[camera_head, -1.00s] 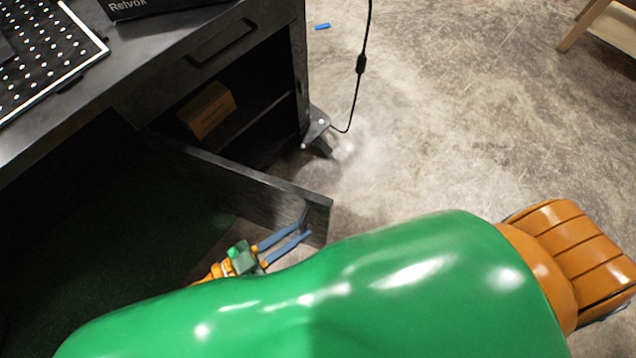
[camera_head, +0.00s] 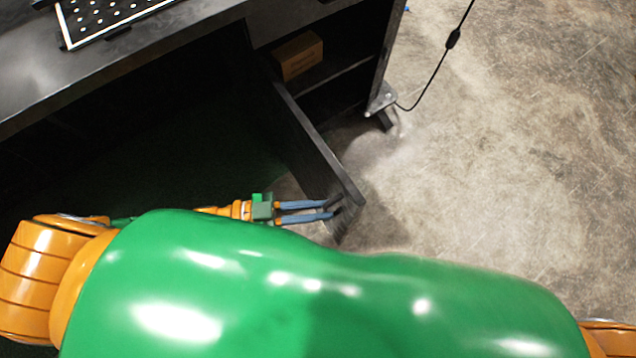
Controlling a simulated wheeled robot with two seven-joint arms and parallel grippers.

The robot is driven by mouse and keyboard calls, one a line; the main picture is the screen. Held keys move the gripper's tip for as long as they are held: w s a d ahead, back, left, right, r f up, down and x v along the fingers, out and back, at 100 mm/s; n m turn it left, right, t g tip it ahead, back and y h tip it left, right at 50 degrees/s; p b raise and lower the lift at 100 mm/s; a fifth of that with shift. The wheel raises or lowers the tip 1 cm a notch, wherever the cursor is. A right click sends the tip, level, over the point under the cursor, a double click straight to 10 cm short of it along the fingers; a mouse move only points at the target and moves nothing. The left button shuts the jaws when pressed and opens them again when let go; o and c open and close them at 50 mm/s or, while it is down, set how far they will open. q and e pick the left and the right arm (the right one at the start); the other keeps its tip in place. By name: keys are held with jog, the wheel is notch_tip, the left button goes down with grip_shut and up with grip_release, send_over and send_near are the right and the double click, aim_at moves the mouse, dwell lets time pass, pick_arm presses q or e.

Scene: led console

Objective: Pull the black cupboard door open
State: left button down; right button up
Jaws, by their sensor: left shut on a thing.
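The black cupboard door (camera_head: 305,150) stands well open, swung out from the front of the dark desk, with its free end toward me. My left gripper (camera_head: 328,209) reaches in from the left, and its two blue-grey fingers are shut at the door near the free end. They appear to hold the dark handle, which is small and mostly hidden by the fingertips. The open cupboard (camera_head: 340,85) shows a shelf inside. My right gripper is not in view.
A small cardboard box (camera_head: 298,56) sits on the cupboard shelf. A perforated black panel (camera_head: 110,15) lies on the desk top (camera_head: 120,55). A black cable (camera_head: 440,70) hangs right of the cupboard. The concrete floor (camera_head: 500,190) to the right is clear.

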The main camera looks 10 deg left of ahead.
pick_arm(q)
jog(key=shift+w, duration=0.15)
jog(key=c, duration=1)
grip_release()
jog(key=shift+o, duration=0.5)
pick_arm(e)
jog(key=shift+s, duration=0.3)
pick_arm(q)
jog(key=shift+a, duration=0.15)
jog(key=v, duration=0.7)
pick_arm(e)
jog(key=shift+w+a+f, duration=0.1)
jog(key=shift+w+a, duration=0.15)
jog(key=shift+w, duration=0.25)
